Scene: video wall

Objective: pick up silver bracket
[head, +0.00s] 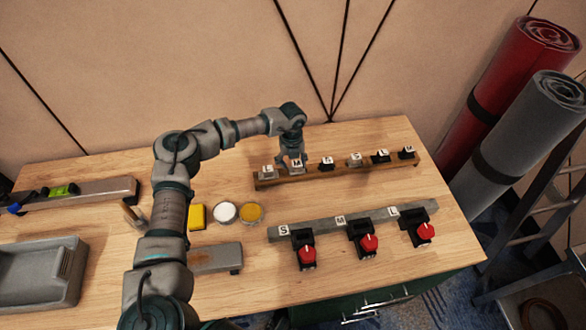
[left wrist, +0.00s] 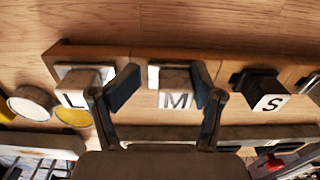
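Two silver brackets stand side by side at the left end of a wooden rail (head: 340,171). One is labelled L (head: 267,172) and the other M (head: 297,166). A third silver bracket (head: 355,159) stands further right on the rail. My left gripper (head: 290,158) is over the left end of the rail. In the left wrist view its open fingers (left wrist: 164,90) lie either side of the M bracket (left wrist: 175,88), with a gap on the left and the right finger close beside it. The L bracket (left wrist: 80,85) is outside the left finger. My right gripper is not in view.
Black brackets (head: 327,163) share the rail. In front is a grey rail (head: 325,221) with red-knobbed black clamps (head: 369,245). Yellow and white round pieces (head: 224,212), a grey tray (head: 40,275) and a level (head: 80,192) lie left. Rolled mats stand right.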

